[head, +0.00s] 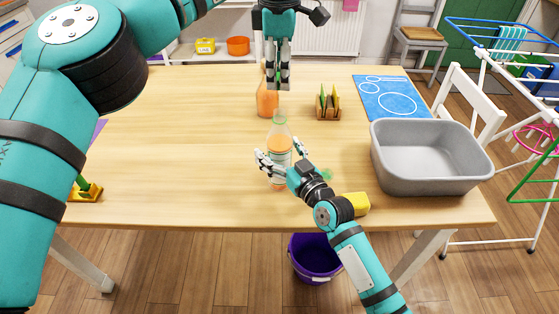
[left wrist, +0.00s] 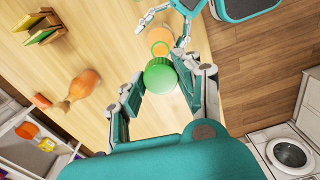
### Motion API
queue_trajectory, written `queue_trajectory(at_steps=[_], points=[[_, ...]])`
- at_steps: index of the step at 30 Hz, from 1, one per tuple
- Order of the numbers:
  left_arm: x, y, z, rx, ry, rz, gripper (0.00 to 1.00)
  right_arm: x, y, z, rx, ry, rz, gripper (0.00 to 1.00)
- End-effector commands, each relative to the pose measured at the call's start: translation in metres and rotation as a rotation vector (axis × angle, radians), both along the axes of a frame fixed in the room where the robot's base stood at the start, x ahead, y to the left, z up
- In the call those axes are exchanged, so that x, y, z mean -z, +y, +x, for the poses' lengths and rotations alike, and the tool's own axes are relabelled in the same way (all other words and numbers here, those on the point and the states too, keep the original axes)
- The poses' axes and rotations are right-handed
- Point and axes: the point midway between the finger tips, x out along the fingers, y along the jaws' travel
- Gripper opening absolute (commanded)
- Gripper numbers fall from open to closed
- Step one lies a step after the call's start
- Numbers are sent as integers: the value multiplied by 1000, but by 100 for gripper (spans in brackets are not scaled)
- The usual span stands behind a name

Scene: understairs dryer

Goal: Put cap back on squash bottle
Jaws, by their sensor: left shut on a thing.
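The squash bottle (head: 281,138), clear with orange squash inside, stands upright on the table with a green ring at its neck. My left gripper (head: 278,86) points down above and behind it in the head view. In the left wrist view the green cap (left wrist: 160,76) is between the left gripper's fingers, and the bottle's orange body (left wrist: 162,36) shows beyond it. The cap is hard to make out in the head view. My right gripper (head: 281,157) is low at the bottle, its fingers spread on either side; whether they touch it is unclear.
A second orange bottle (head: 267,102) stands behind, partly covered by my left gripper. A wooden rack (head: 328,104), a blue mat (head: 392,98), a grey basin (head: 432,178) and a yellow block (head: 357,204) are on the right. The table left of the bottle is mostly clear.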

Motion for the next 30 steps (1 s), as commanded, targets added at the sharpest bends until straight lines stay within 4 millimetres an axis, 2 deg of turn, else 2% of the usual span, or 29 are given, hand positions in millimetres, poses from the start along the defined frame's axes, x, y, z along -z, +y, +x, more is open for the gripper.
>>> queue_trajectory(at_steps=[2,18,22,30], points=[[0,0,0,0,0,0,24,0,0,0,0,0,0,72],[0,0,0,0,0,0,24,0,0,0,1,1,-1,3],[7,0,0,0,2,0,24,1,-1,0,1,1,-1,2],[45,-1,-1,0,1,3,24,0,-1,0,1,1,-1,2]])
